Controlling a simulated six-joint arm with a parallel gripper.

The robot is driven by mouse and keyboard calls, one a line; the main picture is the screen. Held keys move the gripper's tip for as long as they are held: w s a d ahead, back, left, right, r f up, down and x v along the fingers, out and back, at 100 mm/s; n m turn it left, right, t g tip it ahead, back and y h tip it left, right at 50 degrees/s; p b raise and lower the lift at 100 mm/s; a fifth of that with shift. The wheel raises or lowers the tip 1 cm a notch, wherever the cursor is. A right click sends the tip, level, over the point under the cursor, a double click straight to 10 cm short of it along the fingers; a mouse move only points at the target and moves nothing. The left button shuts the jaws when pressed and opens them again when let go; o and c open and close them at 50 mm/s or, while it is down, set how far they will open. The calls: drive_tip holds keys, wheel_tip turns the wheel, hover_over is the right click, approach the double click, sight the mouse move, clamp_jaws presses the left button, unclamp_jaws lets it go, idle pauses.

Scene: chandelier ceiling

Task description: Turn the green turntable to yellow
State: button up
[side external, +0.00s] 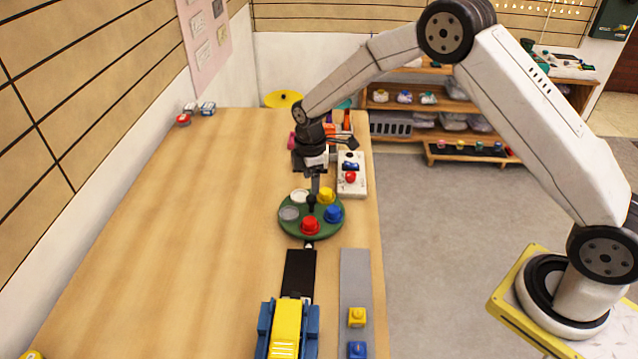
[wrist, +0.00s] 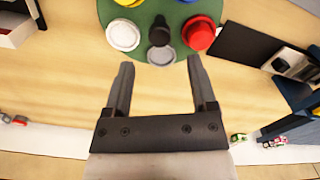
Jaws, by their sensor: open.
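The green turntable (side external: 283,224) sits on the wooden table, also at the top of the wrist view (wrist: 105,10). On it, around a black centre knob (side external: 312,201), are a yellow piece (side external: 326,195), a blue piece (side external: 333,214), a red piece (side external: 310,226), a grey disc (side external: 289,213) and a white piece (side external: 300,195). Red is at the front, nearest the black strip (side external: 299,270); yellow is at the back right. My gripper (wrist: 161,62) is open and empty, above the turntable in the side view. In the wrist view its fingertips flank the grey disc.
A blue and yellow vehicle (side external: 287,330) stands at the front end of the black strip. A grey strip (side external: 355,285) with a yellow and a blue block lies to its right. A white box with a red button (side external: 351,177) stands behind the turntable.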

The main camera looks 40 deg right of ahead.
sight(311, 197)
drive_tip(key=shift+f, duration=2.6)
drive_tip(key=shift+c, duration=0.2)
clamp_jaws()
